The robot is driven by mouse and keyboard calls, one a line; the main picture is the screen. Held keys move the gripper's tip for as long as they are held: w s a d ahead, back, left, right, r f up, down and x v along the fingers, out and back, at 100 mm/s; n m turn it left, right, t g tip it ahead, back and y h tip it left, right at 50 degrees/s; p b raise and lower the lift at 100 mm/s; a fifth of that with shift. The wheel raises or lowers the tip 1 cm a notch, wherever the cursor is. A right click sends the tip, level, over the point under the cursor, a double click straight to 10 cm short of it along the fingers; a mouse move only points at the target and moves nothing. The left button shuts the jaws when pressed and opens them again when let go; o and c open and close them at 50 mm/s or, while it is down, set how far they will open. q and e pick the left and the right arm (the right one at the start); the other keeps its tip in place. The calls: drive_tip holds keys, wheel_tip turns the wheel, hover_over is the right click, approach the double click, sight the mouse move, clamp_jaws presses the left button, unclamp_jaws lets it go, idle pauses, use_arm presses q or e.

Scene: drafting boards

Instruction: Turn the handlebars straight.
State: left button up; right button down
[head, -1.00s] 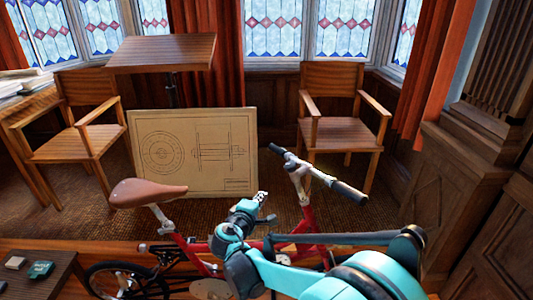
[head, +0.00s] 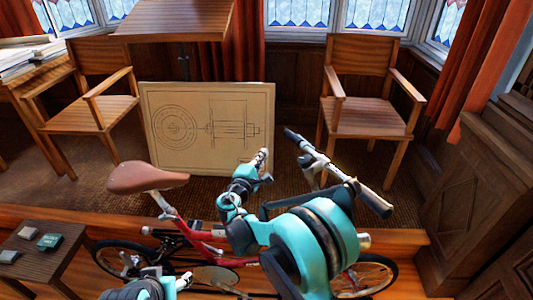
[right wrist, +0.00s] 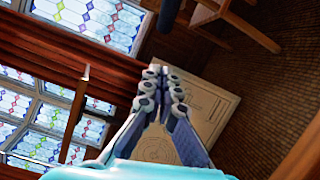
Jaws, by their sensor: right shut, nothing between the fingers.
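The red bicycle (head: 196,234) stands side-on in the head view, with its brown saddle (head: 146,177) at left and front wheel (head: 394,275) at right. Its handlebars (head: 330,167) slope from a far dark grip at upper left to a near dark grip (head: 375,203) at lower right. My right gripper (head: 262,160) is shut and empty, left of the handlebars and apart from them. It also shows in the right wrist view (right wrist: 164,84). My right arm hides part of the frame and front fork. My left gripper (head: 185,281) is small at the bottom edge, its fingers unclear.
A drawing board (head: 207,128) leans behind the bicycle. Wooden chairs stand at left (head: 91,99) and right (head: 364,103). A small dark table (head: 42,262) with little boxes is at lower left. Wood panelling (head: 470,190) closes off the right side.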

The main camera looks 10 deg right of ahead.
drive_tip(key=w+d+b, duration=0.2)
drive_tip(key=w+d, duration=0.5)
drive_tip(key=shift+w+d+r, duration=0.25)
drive_tip(key=shift+w, duration=0.1)
drive_tip(key=shift+d, duration=0.1)
drive_tip(key=d+r+m+g+h, duration=0.1)
drive_tip(key=d, duration=0.1)
drive_tip(key=d+r+m+g+h, duration=0.1)
drive_tip(key=d+m+h, duration=0.1)
drive_tip(key=d, duration=0.1)
drive_tip(key=d+r+m+g+h, duration=0.1)
drive_tip(key=d+h, duration=0.1)
drive_tip(key=d, duration=0.1)
drive_tip(key=shift+w+d, duration=0.1)
drive_tip(key=shift+w, duration=0.1)
drive_tip(key=shift+s+d+r+p, duration=0.15)
drive_tip(key=shift+d+p, duration=0.15)
drive_tip(key=shift+d, duration=0.2)
drive_tip(key=shift+a, duration=0.15)
